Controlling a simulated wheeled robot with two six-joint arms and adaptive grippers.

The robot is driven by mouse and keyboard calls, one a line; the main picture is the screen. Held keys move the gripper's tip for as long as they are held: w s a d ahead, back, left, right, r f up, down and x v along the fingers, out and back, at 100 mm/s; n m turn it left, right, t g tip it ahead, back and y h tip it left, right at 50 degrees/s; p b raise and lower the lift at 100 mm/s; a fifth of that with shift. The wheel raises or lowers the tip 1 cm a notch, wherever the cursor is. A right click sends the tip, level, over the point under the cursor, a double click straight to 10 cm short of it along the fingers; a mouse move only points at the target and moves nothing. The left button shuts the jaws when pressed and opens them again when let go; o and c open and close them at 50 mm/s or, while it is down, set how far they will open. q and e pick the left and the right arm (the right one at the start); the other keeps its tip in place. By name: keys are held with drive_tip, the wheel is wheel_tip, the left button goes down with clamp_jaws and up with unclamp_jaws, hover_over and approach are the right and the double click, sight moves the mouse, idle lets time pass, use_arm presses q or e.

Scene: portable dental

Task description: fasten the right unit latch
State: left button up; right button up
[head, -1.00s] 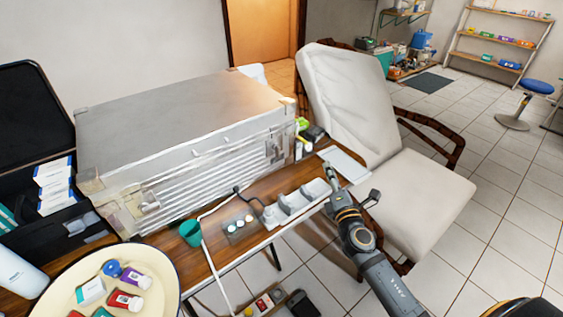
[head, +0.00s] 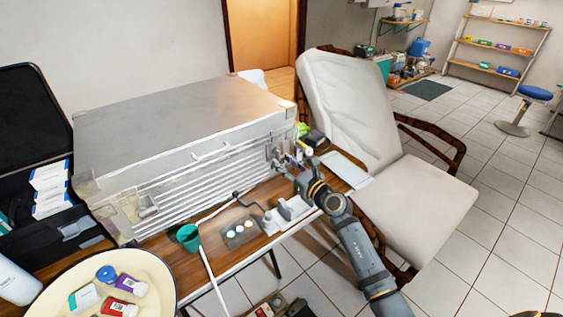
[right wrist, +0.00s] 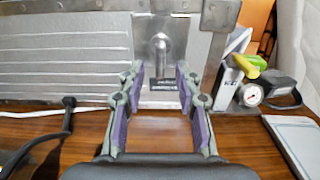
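The dental unit is a large silver metal case (head: 185,115) standing on the wooden table. Its right latch (right wrist: 160,52), a metal plate with a downward lever and a dark piece below, is straight ahead between my fingertips in the right wrist view. In the head view the latch is partly hidden behind my right gripper (head: 287,158). My right gripper, also in the right wrist view (right wrist: 160,88), is open and empty, its fingers in front of the latch. I cannot tell whether they touch it.
A pressure gauge (right wrist: 250,94) and a yellow-green item (right wrist: 250,65) lie right of the latch. A white handpiece holder (head: 285,214) and green cup (head: 188,236) stand on the table in front. A cream tray (head: 60,285) is at lower left. A white chair (head: 355,110) stands right.

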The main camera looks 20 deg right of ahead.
drive_tip(key=shift+x, duration=1)
clamp_jaws()
drive_tip(key=shift+r, duration=0.1)
